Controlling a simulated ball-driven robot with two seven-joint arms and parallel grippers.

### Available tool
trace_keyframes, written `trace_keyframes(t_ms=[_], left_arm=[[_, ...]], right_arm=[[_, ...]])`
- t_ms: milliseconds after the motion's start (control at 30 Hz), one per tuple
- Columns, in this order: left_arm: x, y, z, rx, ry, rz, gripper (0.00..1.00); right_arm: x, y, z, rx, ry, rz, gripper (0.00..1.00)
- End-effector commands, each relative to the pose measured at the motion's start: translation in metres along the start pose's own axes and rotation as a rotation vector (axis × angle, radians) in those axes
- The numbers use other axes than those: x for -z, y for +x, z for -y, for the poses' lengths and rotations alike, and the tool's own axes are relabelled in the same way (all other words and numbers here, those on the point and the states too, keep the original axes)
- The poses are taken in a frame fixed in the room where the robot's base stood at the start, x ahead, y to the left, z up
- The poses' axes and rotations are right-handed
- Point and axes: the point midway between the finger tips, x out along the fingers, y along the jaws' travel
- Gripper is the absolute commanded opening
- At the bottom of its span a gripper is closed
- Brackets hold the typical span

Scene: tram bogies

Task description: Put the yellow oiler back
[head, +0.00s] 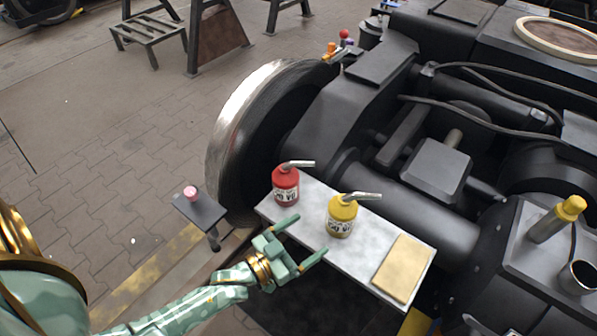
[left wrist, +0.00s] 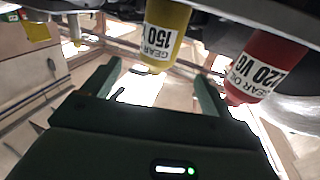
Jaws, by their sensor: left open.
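The yellow oiler (head: 342,217), with a metal spout and a white gear oil label, stands upright on a pale grey shelf (head: 312,207). A red oiler (head: 285,186) of the same shape stands on the shelf to its left. My left gripper (head: 311,235) is open and empty at the near edge of the shelf, its fingers pointing toward the yellow oiler. In the left wrist view the yellow oiler (left wrist: 166,35) shows beyond and between the open fingers (left wrist: 157,86), apart from them. The red oiler (left wrist: 264,66) is to its right there. My right gripper is not in view.
A tan pad (head: 403,268) lies on the shelf's right part. The bogie's steel wheel (head: 238,120) rises behind left. A small dark stand with a pink knob (head: 190,192) is left of the shelf. A yellow-topped cylinder (head: 556,217) and a cup (head: 580,277) are at right.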

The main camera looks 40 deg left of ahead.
Motion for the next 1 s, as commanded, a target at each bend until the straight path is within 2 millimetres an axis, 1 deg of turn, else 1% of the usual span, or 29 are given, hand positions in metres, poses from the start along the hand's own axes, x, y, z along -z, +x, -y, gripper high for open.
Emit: trace_keyframes(t_ms=[100, 333, 367, 400, 467, 533, 567, 600, 667, 700, 767, 800, 900, 1000], left_arm=[[0.0, -0.005, 0.0, 0.0, 0.001, 0.0, 0.85], [-0.002, -0.007, 0.0, 0.002, 0.002, 0.007, 0.85], [-0.005, -0.009, -0.001, 0.005, 0.005, 0.021, 0.85], [-0.014, -0.014, -0.001, 0.013, 0.014, 0.058, 0.85], [-0.036, -0.029, -0.003, 0.034, 0.038, 0.161, 0.85], [-0.075, -0.061, -0.007, 0.061, 0.086, 0.352, 0.85], [-0.095, -0.08, -0.01, 0.07, 0.11, 0.452, 0.85], [-0.12, -0.111, -0.014, 0.075, 0.146, 0.599, 0.85], [-0.153, -0.163, -0.021, 0.068, 0.197, 0.823, 0.85], [-0.169, -0.2, -0.027, 0.053, 0.231, 0.967, 0.85], [-0.186, -0.254, -0.036, 0.018, 0.275, 1.164, 0.85], [-0.192, -0.286, -0.041, -0.009, 0.3, 1.279, 0.85], [-0.197, -0.35, -0.051, -0.08, 0.35, 1.5, 0.85], [-0.195, -0.385, -0.057, -0.128, 0.375, 1.62, 0.85]], right_arm=[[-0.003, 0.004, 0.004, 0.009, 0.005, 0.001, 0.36], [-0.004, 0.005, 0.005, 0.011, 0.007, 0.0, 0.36], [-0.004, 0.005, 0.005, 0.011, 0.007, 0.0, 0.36], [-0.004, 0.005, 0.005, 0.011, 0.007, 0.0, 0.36], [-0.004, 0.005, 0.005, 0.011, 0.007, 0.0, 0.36], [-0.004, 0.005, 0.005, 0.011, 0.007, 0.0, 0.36], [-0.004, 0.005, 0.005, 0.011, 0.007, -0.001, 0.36], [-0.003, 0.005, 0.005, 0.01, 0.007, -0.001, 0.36], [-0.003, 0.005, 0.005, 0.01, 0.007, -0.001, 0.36], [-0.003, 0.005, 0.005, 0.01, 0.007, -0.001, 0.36], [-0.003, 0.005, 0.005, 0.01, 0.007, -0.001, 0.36], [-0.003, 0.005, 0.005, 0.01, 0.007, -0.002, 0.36], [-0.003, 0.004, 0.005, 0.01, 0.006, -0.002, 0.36], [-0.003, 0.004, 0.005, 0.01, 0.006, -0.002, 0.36]])
